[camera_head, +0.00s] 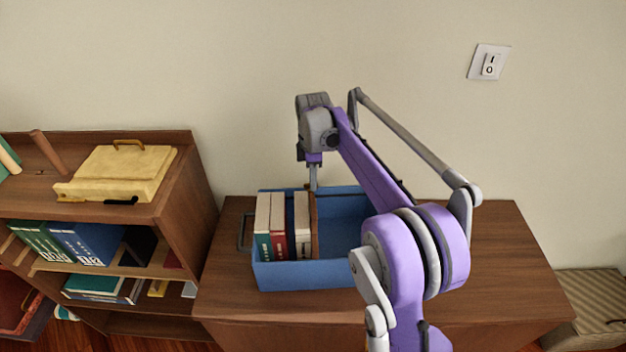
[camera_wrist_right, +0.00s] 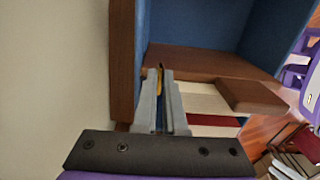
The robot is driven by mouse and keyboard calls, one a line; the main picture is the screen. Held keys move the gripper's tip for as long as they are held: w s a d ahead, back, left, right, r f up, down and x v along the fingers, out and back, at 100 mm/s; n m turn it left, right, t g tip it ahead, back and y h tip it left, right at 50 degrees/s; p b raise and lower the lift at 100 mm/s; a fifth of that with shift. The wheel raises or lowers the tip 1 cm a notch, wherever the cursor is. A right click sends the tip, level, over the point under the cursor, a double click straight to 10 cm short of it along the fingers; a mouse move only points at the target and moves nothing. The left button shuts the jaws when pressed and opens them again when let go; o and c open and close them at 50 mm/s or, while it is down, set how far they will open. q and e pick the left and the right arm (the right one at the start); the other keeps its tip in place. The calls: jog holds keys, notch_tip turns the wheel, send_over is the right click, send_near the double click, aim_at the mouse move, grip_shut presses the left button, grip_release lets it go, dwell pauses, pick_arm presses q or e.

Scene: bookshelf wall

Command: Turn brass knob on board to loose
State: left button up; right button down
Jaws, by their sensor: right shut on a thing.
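The blue crate (camera_head: 300,277) stands on the wooden cabinet. The brown wooden board (camera_head: 314,230) is upright across it as a divider, and shows in the right wrist view (camera_wrist_right: 205,62). My right gripper (camera_head: 312,188) reaches down at the board's back end, by the crate's rear wall. In the right wrist view its fingers (camera_wrist_right: 158,76) are shut on the brass knob (camera_wrist_right: 159,82). Only a thin yellow strip of the knob shows between them, so its turn position cannot be told. The knob is hidden in the head view. My left gripper is not in view.
Several upright books (camera_head: 277,225) fill the crate's left part; its right part looks empty. The wooden cabinet top (camera_head: 500,260) is clear to the right. A shelf with a yellow case (camera_head: 120,170) stands left. The wall (camera_head: 250,90) is close behind the crate.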

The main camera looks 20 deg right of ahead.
jog(key=c, duration=1)
grip_release()
jog(key=shift+r, duration=0.1)
notch_tip(320, 180, up, 11)
jog(key=shift+f+p, duration=0.2)
jog(key=shift+p, duration=0.25)
